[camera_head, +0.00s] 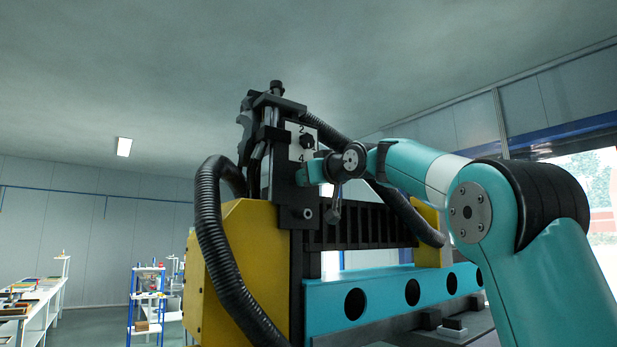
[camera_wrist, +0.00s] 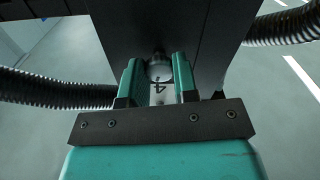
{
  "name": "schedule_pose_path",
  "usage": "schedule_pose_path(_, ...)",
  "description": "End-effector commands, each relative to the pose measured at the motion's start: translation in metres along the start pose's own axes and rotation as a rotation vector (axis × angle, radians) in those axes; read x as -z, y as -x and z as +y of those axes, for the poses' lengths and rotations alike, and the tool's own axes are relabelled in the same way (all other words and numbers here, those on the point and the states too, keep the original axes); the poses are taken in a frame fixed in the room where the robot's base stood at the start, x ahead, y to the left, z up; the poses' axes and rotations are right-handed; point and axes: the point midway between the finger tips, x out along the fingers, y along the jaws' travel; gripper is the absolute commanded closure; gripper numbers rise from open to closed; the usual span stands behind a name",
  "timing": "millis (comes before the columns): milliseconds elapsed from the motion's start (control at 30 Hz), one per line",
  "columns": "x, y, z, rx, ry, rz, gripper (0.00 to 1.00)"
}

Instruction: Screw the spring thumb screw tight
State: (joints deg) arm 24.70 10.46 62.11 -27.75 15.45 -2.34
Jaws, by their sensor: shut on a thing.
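The spring thumb screw (camera_wrist: 160,70) shows in the wrist view as a small rounded grey head against the dark fixture. My gripper (camera_wrist: 158,75) is shut on it, with one teal finger on each side. A white plate with the number 4 (camera_wrist: 160,88) shows between the fingers. In the head view my gripper (camera_head: 304,173) reaches from the right to the front of the numbered panel (camera_head: 294,152), just below the 4. There the screw is hidden by the fingers. How deep the screw sits cannot be told.
A black knob (camera_head: 307,141) sits beside the 2, just above my gripper. Thick black ribbed hoses (camera_head: 218,225) loop on both sides of the fixture. A yellow housing (camera_head: 245,265) and a blue beam with round holes (camera_head: 385,297) lie below. Shelves stand far left.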

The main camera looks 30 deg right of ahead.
Motion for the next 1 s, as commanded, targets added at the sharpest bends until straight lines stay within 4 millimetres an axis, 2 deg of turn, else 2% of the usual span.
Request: schedule_pose_path(1000,-0.0027,-0.0008,0.0008,-0.002,-0.955,-0.009,0.96)
